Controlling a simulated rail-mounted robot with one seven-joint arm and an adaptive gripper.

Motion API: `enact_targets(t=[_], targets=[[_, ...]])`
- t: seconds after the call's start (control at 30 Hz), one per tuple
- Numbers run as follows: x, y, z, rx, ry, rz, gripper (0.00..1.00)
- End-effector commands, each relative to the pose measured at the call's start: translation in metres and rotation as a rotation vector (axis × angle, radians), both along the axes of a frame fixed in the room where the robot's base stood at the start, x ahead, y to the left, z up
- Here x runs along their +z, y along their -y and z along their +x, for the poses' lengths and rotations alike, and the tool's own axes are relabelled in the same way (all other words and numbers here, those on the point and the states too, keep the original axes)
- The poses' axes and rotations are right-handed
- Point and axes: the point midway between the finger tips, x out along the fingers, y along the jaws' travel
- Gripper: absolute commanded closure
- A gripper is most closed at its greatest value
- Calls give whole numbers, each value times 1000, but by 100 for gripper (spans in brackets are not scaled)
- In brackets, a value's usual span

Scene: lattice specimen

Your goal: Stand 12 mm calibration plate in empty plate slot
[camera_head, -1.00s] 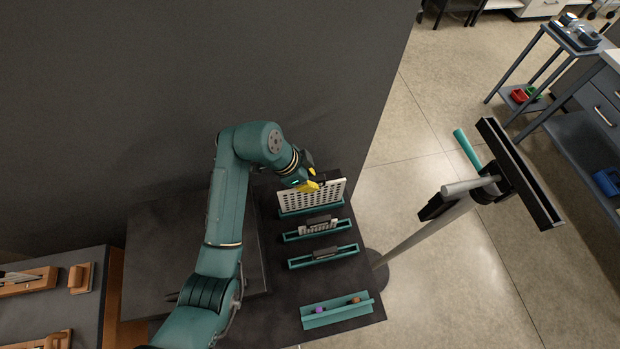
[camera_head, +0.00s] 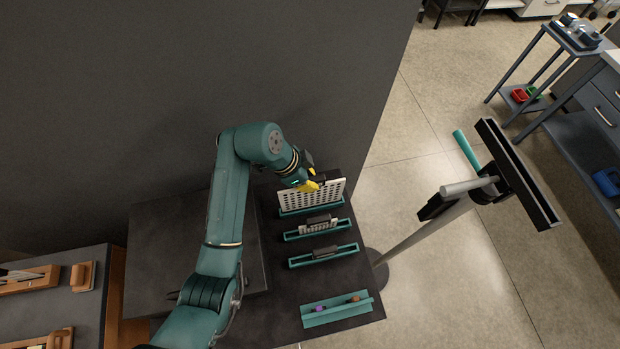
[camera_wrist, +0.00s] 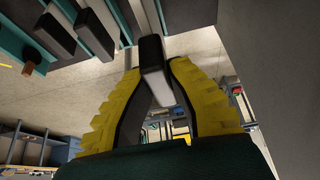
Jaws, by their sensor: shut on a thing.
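A large pale plate with rows of holes (camera_head: 312,196) stands upright at the top teal slot holder (camera_head: 300,211) in the head view. I cannot tell whether its lower edge is seated or just above. My gripper (camera_head: 311,186), with yellow fingers, is at the plate's top edge. In the wrist view the fingers (camera_wrist: 158,95) are shut on a dark grip bar (camera_wrist: 151,55) with a pale face below it, apparently the large plate's grip. A smaller perforated plate (camera_head: 318,227) stands in the middle holder (camera_head: 341,229). A dark grip bar (camera_head: 326,252) shows in the front holder (camera_head: 349,249).
A teal tray (camera_head: 337,313) with a purple and an orange piece lies at the table's front. Bare dark table (camera_head: 290,283) lies between it and the holders. A dark wall (camera_head: 190,90) rises behind. A stand with a pole (camera_head: 410,240) is at the right.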

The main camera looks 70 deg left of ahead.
Motion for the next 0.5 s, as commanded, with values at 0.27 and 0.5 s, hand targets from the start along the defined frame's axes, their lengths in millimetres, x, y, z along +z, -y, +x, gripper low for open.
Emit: enact_targets(t=[0.27, 0.5], targets=[[-7, 0, 0, 0, 2, 2, 100], [-14, 0, 0, 0, 2, 1, 100]])
